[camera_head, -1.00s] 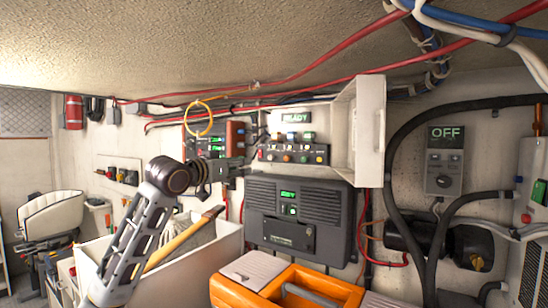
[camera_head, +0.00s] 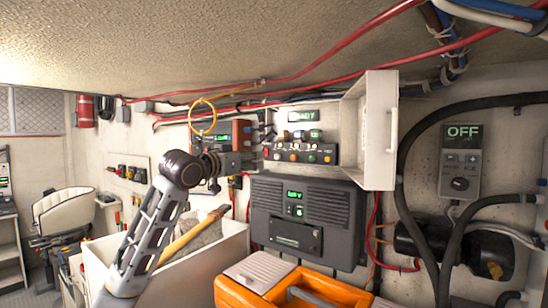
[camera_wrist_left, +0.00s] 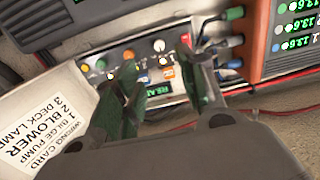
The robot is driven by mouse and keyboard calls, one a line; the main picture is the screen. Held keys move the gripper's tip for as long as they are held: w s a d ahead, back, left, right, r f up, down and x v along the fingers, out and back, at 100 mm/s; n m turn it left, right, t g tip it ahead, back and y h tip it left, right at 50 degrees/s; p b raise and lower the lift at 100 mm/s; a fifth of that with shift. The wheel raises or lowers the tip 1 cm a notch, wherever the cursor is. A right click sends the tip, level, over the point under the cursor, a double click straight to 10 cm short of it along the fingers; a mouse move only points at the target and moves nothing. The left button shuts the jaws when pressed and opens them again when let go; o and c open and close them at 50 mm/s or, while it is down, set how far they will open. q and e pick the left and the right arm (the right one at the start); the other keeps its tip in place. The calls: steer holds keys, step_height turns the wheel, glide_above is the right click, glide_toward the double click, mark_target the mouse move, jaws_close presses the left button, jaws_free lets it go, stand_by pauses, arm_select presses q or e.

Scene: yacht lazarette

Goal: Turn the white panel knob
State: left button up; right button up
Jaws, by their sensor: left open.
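The switch panel (camera_head: 303,153) is on the wall, below a small green display. It carries a row of coloured knobs, and in the left wrist view it appears upside down. There the white knob (camera_wrist_left: 158,45) sits at the right of the row, next to an orange-lit knob (camera_wrist_left: 128,55). My left gripper (camera_head: 240,162) is just left of the panel in the head view. In the left wrist view its dark green fingers (camera_wrist_left: 162,68) are apart, with the white knob visible between and beyond their tips. I cannot see contact. My right gripper is not in view.
An open white cover (camera_head: 378,130) stands out right of the panel. A dark grey unit (camera_head: 308,215) is below it. An orange box (camera_head: 240,293) and a white bin (camera_head: 97,262) stand in front. Black hoses and an "OFF" control (camera_head: 461,165) are at right.

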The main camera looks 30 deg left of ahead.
mark_target(276, 156)
arm_select(q)
steer(key=w+p, duration=0.1)
steer(key=w, duration=0.2)
steer(key=w+d+p, duration=0.1)
steer(key=w, duration=0.3)
steer(key=w+p, duration=0.1)
steer(key=w, duration=0.2)
steer(key=shift+w+d+r+p, duration=0.1)
steer(key=shift+w+d+p, duration=0.2)
steer(key=shift+w+p, duration=0.1)
steer(key=shift+w+d, duration=0.1)
steer(key=shift+w, duration=0.75)
jaws_close()
